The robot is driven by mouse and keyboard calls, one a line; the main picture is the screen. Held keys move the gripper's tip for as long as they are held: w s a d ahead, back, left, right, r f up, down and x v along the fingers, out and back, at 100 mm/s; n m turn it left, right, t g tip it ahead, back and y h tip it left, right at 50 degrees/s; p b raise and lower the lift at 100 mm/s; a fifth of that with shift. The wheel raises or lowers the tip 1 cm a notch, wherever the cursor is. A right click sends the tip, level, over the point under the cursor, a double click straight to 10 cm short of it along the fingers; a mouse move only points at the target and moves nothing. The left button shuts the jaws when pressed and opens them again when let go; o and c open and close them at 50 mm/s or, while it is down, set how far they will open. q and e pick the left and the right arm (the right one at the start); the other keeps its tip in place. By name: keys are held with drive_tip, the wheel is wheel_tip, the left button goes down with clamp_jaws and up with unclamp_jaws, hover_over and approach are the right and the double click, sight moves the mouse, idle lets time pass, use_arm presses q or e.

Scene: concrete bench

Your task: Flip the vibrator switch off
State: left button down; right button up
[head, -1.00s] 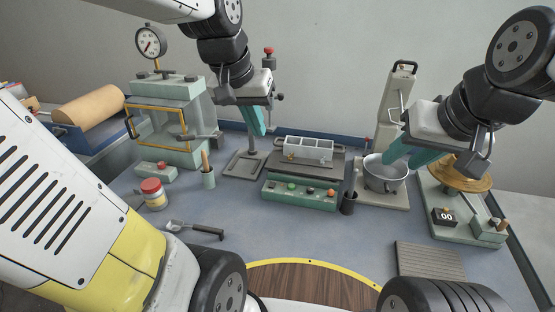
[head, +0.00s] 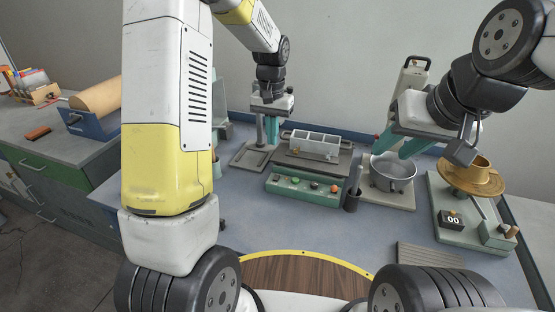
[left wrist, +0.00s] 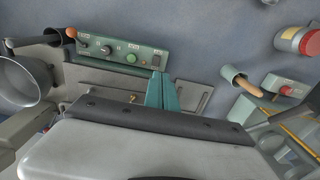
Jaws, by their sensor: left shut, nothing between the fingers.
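The vibrator is a low table with a green control box (head: 303,190) along its front, carrying a row of buttons and a lever with an orange knob (head: 334,188) at its right end. The box also shows in the left wrist view (left wrist: 120,62), with its orange knob (left wrist: 71,32) at the left end. A metal mould (head: 310,145) sits on the table. My left gripper (head: 268,132) points down behind and left of the box; in the left wrist view its fingers (left wrist: 162,92) are together and empty, apart from the knob. My right gripper (head: 402,146) is open above a metal bowl.
The metal bowl (head: 393,172) stands right of the vibrator. A device with a bronze disc (head: 472,180) is at the far right.

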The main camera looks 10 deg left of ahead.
sight(273, 179)
use_arm(q)
drive_tip(key=shift+f, duration=0.1)
wheel_tip(273, 179, down, 14)
drive_tip(key=shift+r, duration=0.1)
idle(0.6)
drive_tip(key=shift+s+f, duration=0.1)
drive_tip(key=shift+f, duration=0.1)
idle(0.3)
drive_tip(key=shift+w+d+r, duration=0.15)
drive_tip(key=shift+w+r, duration=0.15)
drive_tip(key=shift+w, duration=0.5)
